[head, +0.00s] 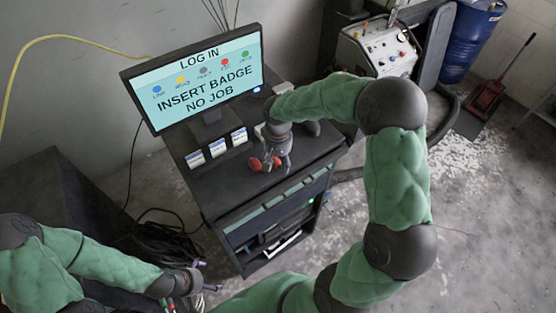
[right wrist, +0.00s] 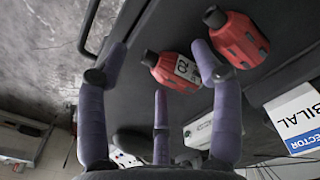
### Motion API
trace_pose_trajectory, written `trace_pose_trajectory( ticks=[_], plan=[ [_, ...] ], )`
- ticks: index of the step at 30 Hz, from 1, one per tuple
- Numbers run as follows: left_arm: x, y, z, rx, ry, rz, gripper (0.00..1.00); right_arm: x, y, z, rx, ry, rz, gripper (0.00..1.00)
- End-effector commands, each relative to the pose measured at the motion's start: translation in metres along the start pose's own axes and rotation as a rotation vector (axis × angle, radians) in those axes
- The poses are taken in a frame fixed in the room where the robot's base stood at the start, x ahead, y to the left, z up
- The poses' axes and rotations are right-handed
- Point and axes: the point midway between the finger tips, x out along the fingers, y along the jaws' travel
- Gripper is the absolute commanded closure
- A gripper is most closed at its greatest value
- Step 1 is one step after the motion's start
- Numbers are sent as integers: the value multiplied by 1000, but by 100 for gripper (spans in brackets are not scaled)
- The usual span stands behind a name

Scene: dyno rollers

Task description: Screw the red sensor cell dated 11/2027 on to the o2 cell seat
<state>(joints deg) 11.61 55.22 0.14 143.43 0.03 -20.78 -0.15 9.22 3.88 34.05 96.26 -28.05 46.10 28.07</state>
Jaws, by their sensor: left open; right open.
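Two red sensor cells with black ends lie on the dark cart top in the right wrist view. The nearer cell (right wrist: 178,72) has a white label reading O2 and shows between my spread fingers. The other cell (right wrist: 240,40) lies to its right, partly behind a finger. No date is legible on either. In the head view red cells (head: 255,164) show small beside my right gripper (head: 276,157). The right gripper (right wrist: 155,88) is open and holds nothing. My left gripper (head: 192,284) is open and empty at the lower left, away from the cart. I cannot make out the O2 cell seat.
A monitor (head: 196,80) reading "INSERT BADGE NO JOB" stands at the cart's back. A white machine (head: 378,50) with knobs stands behind right. Cables lie left of the cart.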

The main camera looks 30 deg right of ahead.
Motion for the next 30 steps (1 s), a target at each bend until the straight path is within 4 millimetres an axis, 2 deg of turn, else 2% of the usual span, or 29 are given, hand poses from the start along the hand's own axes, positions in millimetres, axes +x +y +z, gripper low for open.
trace_pose_trajectory(
  ticks=[5, 8, 21, 25, 30],
  plan=[
    [0, 0, 0, 0, 0, 0, 0, -4, 0, 0, 0, 1, 0, 34],
    [0, 0, 0, 0, 0, 0, 0, -14, 0, -1, 0, 3, 0, 34],
    [0, 0, 0, 0, 0, 0, 0, -95, 0, -1, 0, 3, -1, 34],
    [0, 0, 0, 0, 0, 0, 0, -110, 0, 0, -1, 2, 0, 34],
    [0, 0, 0, 0, 0, 0, 0, -119, 0, 0, 0, 0, 0, 34]
  ],
)
